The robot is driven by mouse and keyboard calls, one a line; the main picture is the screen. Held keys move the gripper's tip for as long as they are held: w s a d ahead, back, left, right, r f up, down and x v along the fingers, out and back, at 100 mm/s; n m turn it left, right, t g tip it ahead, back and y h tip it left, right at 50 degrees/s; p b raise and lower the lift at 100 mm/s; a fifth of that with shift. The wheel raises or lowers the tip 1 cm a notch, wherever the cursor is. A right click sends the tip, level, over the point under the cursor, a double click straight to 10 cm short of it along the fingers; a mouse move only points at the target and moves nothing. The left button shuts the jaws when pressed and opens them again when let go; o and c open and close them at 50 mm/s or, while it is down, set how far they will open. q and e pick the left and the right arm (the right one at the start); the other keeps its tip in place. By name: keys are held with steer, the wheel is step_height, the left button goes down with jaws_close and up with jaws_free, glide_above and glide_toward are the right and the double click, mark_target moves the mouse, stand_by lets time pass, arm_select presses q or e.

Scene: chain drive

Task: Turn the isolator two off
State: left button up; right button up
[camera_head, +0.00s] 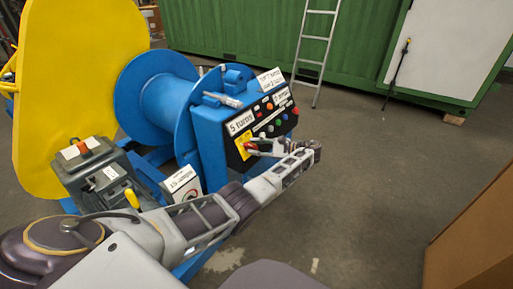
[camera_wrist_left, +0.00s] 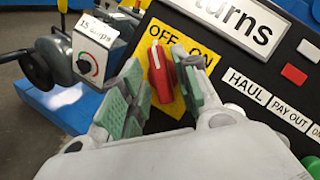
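A red rotary knob (camera_wrist_left: 162,75) sits on a yellow plate (camera_wrist_left: 177,28) marked OFF and ON, on the black control panel. Its upper end lies just under the word OFF. I cannot read a number naming this isolator. My left gripper (camera_wrist_left: 158,90) is open, with green-padded fingers on either side of the knob. The right finger is very close to it; I cannot tell whether it touches. In the head view my left gripper (camera_head: 257,147) reaches the panel's lower left beside the yellow plate (camera_head: 243,147). My right gripper is not in view.
A blue winch drum (camera_head: 160,100) stands behind the panel. A grey lever box (camera_head: 105,175) and a small labelled box (camera_head: 182,186) with a dial (camera_wrist_left: 87,66) are to the left. Other buttons and labels (camera_head: 272,113) fill the panel. Floor at right is clear before a brown box (camera_head: 475,240).

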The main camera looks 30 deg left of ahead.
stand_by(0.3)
arm_select(q)
steer(key=shift+r, duration=0.2)
step_height(320, 180, up, 10)
stand_by(0.7)
steer(key=shift+f, duration=0.15)
